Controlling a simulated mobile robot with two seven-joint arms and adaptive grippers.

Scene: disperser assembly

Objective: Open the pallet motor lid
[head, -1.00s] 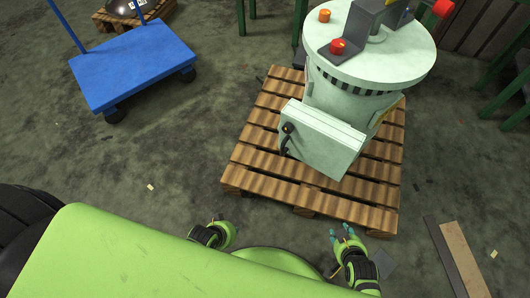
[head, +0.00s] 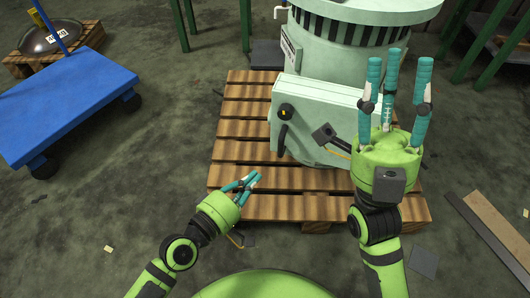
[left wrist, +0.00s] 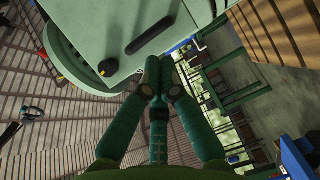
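The pallet motor (head: 340,55) is a pale green drum with a round, wider top plate (head: 365,14), partly cut off at the top edge. A flat box (head: 310,115) on its front carries a black knob (head: 285,112) and a black bar handle (head: 283,138). The knob (left wrist: 108,67) and handle (left wrist: 152,39) also show in the left wrist view. My left gripper (head: 254,178) is below and in front of the box, empty, its fingers drawn together and apart from the handle. My right gripper (head: 395,75) is raised with its fingers spread, covering the box's right end.
The motor stands on a wooden pallet (head: 240,128). Planks (head: 490,235) lie at the right. Green legs (head: 495,45) stand behind.

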